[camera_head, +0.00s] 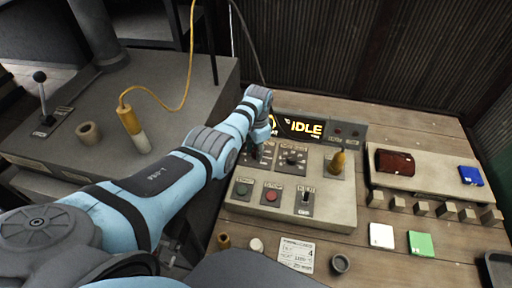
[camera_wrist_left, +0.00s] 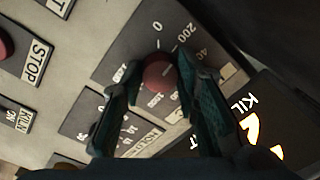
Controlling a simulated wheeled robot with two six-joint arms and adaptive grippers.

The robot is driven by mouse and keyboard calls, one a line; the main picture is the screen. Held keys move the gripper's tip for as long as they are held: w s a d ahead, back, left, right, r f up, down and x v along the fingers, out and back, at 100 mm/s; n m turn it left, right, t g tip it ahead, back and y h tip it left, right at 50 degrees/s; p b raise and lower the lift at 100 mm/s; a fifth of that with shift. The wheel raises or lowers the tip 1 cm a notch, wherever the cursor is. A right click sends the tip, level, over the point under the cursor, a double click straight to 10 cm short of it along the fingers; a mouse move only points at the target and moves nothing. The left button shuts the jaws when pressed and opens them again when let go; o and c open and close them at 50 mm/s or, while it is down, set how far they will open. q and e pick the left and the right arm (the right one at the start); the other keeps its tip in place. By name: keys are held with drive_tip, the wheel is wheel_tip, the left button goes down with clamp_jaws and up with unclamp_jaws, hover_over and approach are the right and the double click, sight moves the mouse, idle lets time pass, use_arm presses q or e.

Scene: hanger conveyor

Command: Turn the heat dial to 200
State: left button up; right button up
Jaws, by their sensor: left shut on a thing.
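The heat dial (camera_wrist_left: 158,72) is a round reddish-brown knob on a dark plate of the control panel (camera_head: 335,207). In the left wrist view, 0, 200 and part of another number show around its far side. My left gripper (camera_wrist_left: 163,78) is shut on the dial, with one dark teal finger on each side. I cannot tell which mark the dial points to. In the head view, my left gripper (camera_head: 255,150) comes down on the panel's upper left and hides the dial. The display (camera_head: 306,128) reads IDLE, its left part covered by my arm. My right gripper is not in view.
A second dial (camera_head: 291,158) sits just right of the gripper. The red stop button (camera_head: 271,194), a switch (camera_head: 305,197) and an upright yellow-brown handle (camera_head: 338,162) stand nearby. A rack with a dark red block (camera_head: 395,162) is farther right. A card (camera_head: 297,253) lies in front.

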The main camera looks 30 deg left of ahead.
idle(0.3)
use_arm(q)
drive_tip(key=o, duration=1.2)
drive_tip(key=shift+c, duration=0.2)
drive_tip(key=shift+r, duration=0.15)
wheel_tip(320, 180, up, 12)
drive_tip(key=shift+d, duration=0.3)
drive_tip(key=shift+s+f, duration=0.15)
drive_tip(key=shift+f, duration=0.05)
